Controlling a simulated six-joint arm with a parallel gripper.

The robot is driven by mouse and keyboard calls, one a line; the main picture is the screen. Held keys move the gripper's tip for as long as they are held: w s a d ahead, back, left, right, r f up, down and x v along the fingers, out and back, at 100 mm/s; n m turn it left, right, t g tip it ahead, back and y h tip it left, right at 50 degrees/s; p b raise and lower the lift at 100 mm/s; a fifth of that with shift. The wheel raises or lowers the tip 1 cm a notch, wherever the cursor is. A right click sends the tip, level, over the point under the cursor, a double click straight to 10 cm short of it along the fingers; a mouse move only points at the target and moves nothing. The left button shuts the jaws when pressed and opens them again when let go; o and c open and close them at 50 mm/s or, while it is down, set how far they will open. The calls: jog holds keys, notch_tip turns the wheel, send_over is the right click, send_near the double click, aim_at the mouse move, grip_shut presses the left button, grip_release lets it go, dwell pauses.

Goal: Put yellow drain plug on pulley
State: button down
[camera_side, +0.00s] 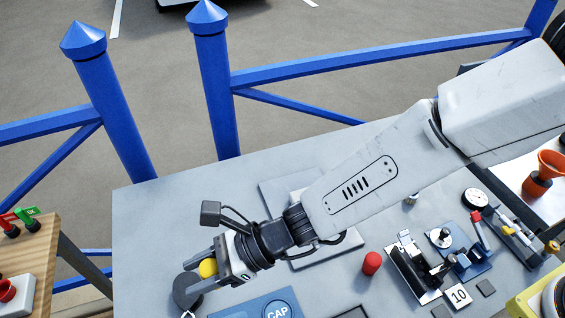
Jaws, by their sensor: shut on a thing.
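My gripper (206,269) is at the lower left of the table, pointing left, and is shut on the yellow drain plug (208,267). The plug shows as a small rounded yellow shape between the fingers, partly hidden by them. A dark grey round piece (185,291), which looks like the pulley, lies just below and left of the plug and the fingertips. The gripper covers part of it. I cannot tell whether the plug touches it or is held above it.
A blue CAP panel (268,307) lies right of the gripper at the front edge. A red cylinder (372,263) stands mid-table, with metal fittings (413,266) and a "10" tag (458,296) to its right. The table's left part (150,225) is clear. Blue railings (215,80) rise behind.

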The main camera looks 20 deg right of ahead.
jog(key=w+a+f, duration=0.1)
jog(key=a+f, duration=0.1)
jog(key=w+a+f, duration=0.4)
jog(key=shift+f, duration=0.4)
jog(key=shift+a, duration=0.1)
jog(key=shift+w+a+f, duration=0.1)
jog(key=shift+a+f, duration=0.05)
jog(key=shift+f, duration=1.7)
jog(key=shift+c, duration=1.2)
grip_release()
jog(key=shift+f, duration=0.1)
